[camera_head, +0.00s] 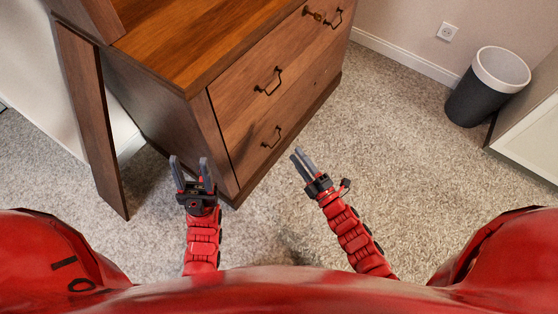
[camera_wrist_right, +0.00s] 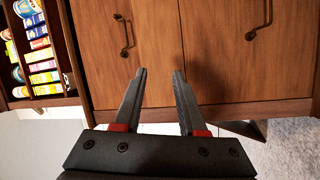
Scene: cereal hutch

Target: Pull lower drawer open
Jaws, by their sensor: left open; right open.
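The lower drawer (camera_head: 253,153) is the lower wooden panel on the hutch's front, and it looks shut. Its dark handle (camera_head: 272,137) is visible and nothing touches it. My right gripper (camera_head: 297,153) is open and empty, above the carpet to the right of that handle and apart from it. In the right wrist view the fingers of my right gripper (camera_wrist_right: 161,72) stand apart in front of the turned drawer fronts, with nothing between them. Two handles show there, one at left (camera_wrist_right: 124,35) and one at right (camera_wrist_right: 260,20). My left gripper (camera_head: 188,165) is open and empty near the hutch's front left corner.
The upper drawer (camera_head: 245,95) looks shut. A narrow wooden panel (camera_head: 92,125) stands out at the hutch's left. Several colourful packages (camera_wrist_right: 38,55) sit on shelves. A bin (camera_head: 485,90) stands at far right. Carpet (camera_head: 390,130) is clear between hutch and bin.

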